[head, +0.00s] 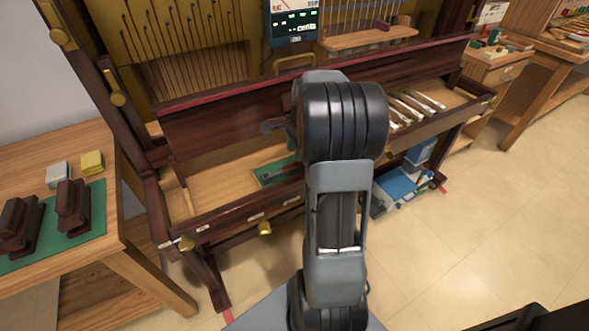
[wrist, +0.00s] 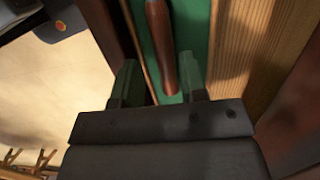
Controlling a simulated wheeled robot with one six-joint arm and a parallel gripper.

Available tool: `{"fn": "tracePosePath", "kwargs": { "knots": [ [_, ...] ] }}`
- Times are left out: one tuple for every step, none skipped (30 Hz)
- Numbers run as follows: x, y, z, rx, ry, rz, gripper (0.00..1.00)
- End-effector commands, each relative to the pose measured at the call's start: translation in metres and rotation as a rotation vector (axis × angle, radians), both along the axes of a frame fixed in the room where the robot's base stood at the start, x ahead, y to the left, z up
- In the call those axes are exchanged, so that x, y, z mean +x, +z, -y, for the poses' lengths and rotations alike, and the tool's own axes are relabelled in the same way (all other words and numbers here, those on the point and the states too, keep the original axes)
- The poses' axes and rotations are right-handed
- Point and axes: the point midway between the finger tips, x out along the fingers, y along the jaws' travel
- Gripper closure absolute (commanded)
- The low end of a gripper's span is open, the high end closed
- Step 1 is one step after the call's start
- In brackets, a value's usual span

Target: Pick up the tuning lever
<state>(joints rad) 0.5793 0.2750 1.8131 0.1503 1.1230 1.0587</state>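A reddish-brown wooden handle (wrist: 161,45), which looks like that of the tuning lever, lies on a green mat (wrist: 190,28) in the wrist view. My gripper (wrist: 157,72) is open, with one finger on each side of the handle's near end and nothing gripped. I cannot tell how far the fingers are above it. The rest of the lever runs out of the top of the wrist view. In the head view the green mat (head: 264,179) lies in the piano's key bed, with a dark tool on it, and my arm hides part of that area.
The wooden key bed (head: 226,174) has a front rail (head: 228,220) and a dark red upper rail (head: 225,92). Several white-tipped keys (head: 417,104) lie to the right. A side table with dark blocks (head: 72,205) stands at left. Blue bins (head: 400,185) sit below.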

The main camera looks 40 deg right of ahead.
Motion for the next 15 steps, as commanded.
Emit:
{"fn": "tracePosePath", "kwargs": {
  "knots": [
    [0.000,-0.005,-0.001,0.001,0.000,-0.001,0.61],
    [0.000,-0.006,-0.001,0.001,0.001,-0.001,0.61],
    [0.000,-0.008,-0.001,0.000,0.001,-0.001,0.61],
    [0.000,-0.008,-0.001,0.000,0.001,-0.001,0.61],
    [0.000,-0.009,-0.002,0.000,0.001,0.000,0.61],
    [0.000,-0.010,-0.002,0.000,0.001,0.000,0.61],
    [0.000,-0.011,-0.002,0.000,0.001,0.000,0.61],
    [0.000,-0.013,-0.002,0.000,0.001,0.000,0.61],
    [0.001,-0.015,-0.003,0.000,0.001,0.000,0.61],
    [0.001,-0.018,-0.003,0.000,0.001,-0.001,0.61],
    [0.001,-0.021,-0.004,0.000,0.001,-0.001,0.61],
    [0.001,-0.026,-0.005,0.001,0.001,-0.002,0.61],
    [0.001,-0.030,-0.006,0.001,0.001,-0.002,0.61],
    [0.002,-0.034,-0.006,0.001,0.001,-0.002,0.61],
    [0.003,-0.040,-0.007,0.001,0.002,-0.002,0.61]
  ]
}}
